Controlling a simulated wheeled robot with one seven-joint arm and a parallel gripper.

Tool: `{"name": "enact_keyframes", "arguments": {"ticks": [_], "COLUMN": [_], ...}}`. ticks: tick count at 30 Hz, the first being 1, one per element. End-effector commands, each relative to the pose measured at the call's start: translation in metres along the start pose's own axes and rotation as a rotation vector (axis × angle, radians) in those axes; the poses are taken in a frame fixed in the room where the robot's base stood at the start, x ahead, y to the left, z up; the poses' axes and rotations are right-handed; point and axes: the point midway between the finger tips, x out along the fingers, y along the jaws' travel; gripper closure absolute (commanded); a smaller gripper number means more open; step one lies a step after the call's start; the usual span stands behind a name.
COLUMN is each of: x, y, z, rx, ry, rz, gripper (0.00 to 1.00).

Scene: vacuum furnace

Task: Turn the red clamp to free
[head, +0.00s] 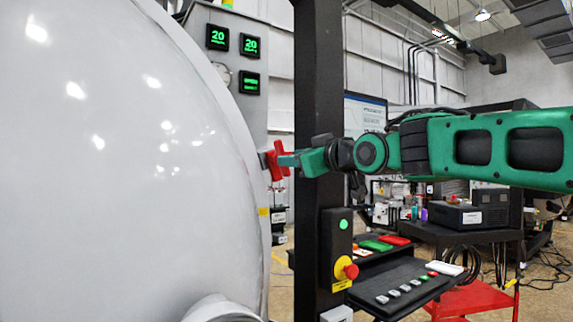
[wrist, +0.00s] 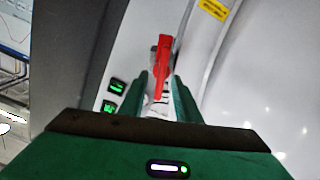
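The red clamp (head: 276,160) sits on the rim of the large white furnace door, near the middle of the head view. Its red handle (wrist: 163,62) also shows in the wrist view, its near end reaching between my fingers. My green gripper (head: 290,160) is at the clamp, coming from the right. In the wrist view my gripper (wrist: 161,76) has its two fingers apart, one on each side of the handle. A gap shows on the left of the handle; on the right I cannot tell whether the finger touches.
The white furnace door (head: 120,170) fills the left. A black post (head: 308,90) stands behind my gripper, with a red emergency button (head: 350,271) on a yellow box. A black button panel (head: 405,285) juts out below my arm. Green displays (head: 217,37) are above the clamp.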

Motion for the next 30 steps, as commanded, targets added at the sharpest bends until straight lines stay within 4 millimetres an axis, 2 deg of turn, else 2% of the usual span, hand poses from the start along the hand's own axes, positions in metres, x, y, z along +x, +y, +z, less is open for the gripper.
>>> {"name": "enact_keyframes", "arguments": {"ticks": [1,6,12,30], "x": [-0.01,-0.037,-0.055,-0.059], "y": [0.001,0.001,0.001,0.003], "z": [0.0,0.001,0.002,0.005], "rx": [-0.001,0.0,0.001,0.003], "ry": [0.0,-0.001,-0.003,-0.01], "rz": [0.003,0.002,0.001,0.003], "gripper": [0.7,0.7,0.7,0.7]}}
